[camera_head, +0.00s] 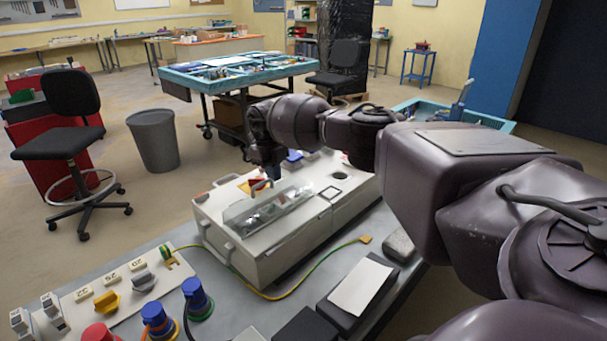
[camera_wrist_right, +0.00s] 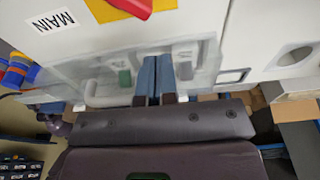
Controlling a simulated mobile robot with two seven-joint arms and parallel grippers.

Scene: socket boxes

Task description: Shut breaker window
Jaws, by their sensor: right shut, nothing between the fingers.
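A light grey socket box (camera_head: 285,250) stands on the table in the head view. Its breaker window (camera_head: 285,207) is a long clear cover on the top face. In the right wrist view the clear window (camera_wrist_right: 205,62) spans the middle, with a green and a grey switch showing through it. My right gripper (camera_head: 262,184) points down at the window's far edge. Its blue fingers (camera_wrist_right: 166,77) are together and empty, overlapping the window in the wrist view. I cannot tell whether they touch it, or whether the window lies fully flat. My left gripper is not in view.
A red and yellow main switch (camera_wrist_right: 130,6) sits beside the window. A socket panel (camera_head: 125,285) with coloured plugs is at the front left. A yellow-green cable (camera_head: 325,262) lies along the box's front. A black box (camera_head: 357,292) is on the near right.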

